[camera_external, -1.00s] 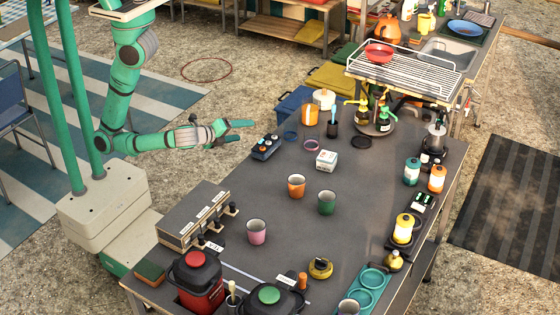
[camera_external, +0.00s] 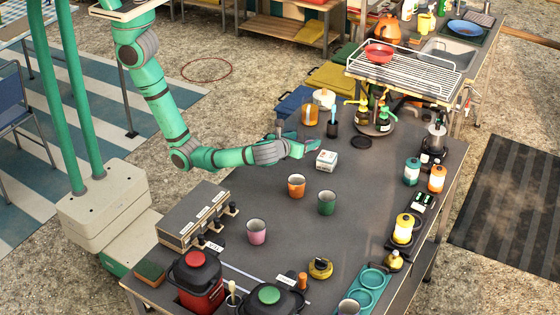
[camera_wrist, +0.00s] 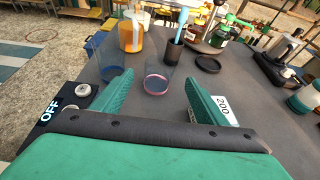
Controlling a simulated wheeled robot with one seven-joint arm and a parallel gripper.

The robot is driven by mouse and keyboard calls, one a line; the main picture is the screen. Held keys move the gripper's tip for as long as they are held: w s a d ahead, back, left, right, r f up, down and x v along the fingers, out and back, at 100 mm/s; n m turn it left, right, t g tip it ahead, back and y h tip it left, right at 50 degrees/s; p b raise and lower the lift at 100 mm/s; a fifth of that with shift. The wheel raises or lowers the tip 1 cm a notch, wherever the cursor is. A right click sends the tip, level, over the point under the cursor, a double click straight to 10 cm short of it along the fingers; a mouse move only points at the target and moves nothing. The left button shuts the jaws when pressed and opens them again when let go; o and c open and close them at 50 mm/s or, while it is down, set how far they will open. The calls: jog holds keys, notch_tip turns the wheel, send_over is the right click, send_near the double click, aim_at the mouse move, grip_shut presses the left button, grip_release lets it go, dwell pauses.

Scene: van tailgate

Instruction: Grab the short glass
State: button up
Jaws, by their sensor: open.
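Two clear glasses stand on the dark counter in the wrist view: one with a pink ring (camera_wrist: 157,83) at its base, one tinted blue (camera_wrist: 110,68) to its left. I cannot tell for sure which is the shorter. My gripper (camera_wrist: 158,80) is open and empty, its green fingers spread either side of the pink-ringed glass, which shows beyond and between them. The blue glass is outside the left finger. In the external view my gripper (camera_external: 297,140) is low over the counter and hides both glasses.
An orange jar (camera_wrist: 132,35) and a dark cup with a blue-handled tool (camera_wrist: 174,50) stand behind the glasses. A black disc (camera_wrist: 208,64) lies to the right. A white box (camera_external: 327,160) is close to my gripper. Orange (camera_external: 296,187), green (camera_external: 327,203) and pink (camera_external: 257,232) cups stand nearer.

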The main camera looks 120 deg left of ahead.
aim_at(315, 135)
jog(key=x, duration=0.5)
jog(key=shift+s+f, duration=0.1)
jog(key=shift+x, duration=3.15)
jog(key=c, duration=1.2)
